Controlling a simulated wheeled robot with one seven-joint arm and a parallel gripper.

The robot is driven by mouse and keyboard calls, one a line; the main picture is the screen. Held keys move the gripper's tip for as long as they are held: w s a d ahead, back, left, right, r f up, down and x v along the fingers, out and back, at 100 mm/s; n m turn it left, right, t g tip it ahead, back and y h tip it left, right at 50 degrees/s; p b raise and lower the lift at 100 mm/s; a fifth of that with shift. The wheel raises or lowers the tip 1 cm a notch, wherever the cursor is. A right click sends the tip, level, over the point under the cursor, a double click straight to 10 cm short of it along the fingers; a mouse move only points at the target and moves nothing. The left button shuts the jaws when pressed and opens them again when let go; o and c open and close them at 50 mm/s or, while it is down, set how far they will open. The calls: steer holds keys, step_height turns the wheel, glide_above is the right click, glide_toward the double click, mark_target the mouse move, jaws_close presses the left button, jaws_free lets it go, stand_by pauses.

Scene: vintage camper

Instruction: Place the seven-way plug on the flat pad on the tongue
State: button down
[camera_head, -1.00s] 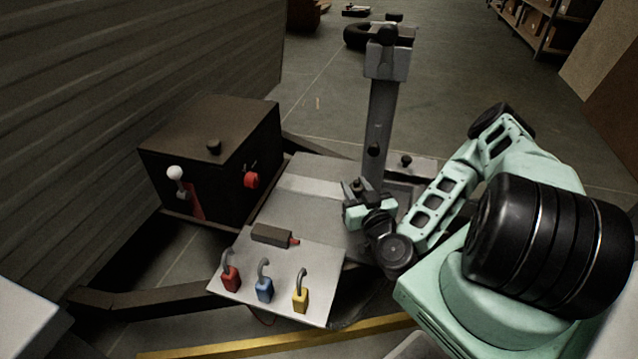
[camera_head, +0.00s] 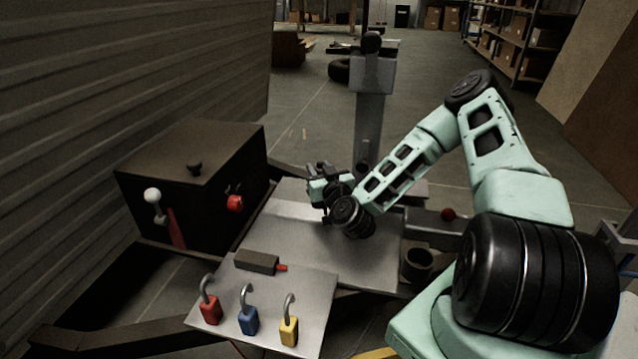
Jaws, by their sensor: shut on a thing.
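My gripper (camera_head: 318,180) is over the back part of the tongue's grey metal deck (camera_head: 345,255), in front and to the left of the upright post. It is shut on a small dark thing, presumably the seven-way plug, which is mostly hidden by the fingers and wrist. I cannot tell whether it touches the surface below. A paler flat strip (camera_head: 285,210) crosses the deck, just left of and below my gripper; I cannot tell for sure that it is the flat pad.
The grey post (camera_head: 369,125) stands close behind my gripper. A black box (camera_head: 190,175) with levers is on the left. A dark block (camera_head: 256,262) with a red tip and red (camera_head: 210,312), blue (camera_head: 248,320) and yellow (camera_head: 289,330) padlocks are in front. A dark cup (camera_head: 418,262) is right.

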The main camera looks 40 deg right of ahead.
mark_target(320, 205)
steer(key=shift+w+d, duration=0.1)
steer(key=shift+w, duration=0.15)
steer(key=shift+f+b, duration=1)
steer(key=shift+f, duration=0.7)
steer(key=shift+f, duration=0.15)
steer(key=c, duration=1)
jaws_free()
steer(key=shift+c, duration=0.2)
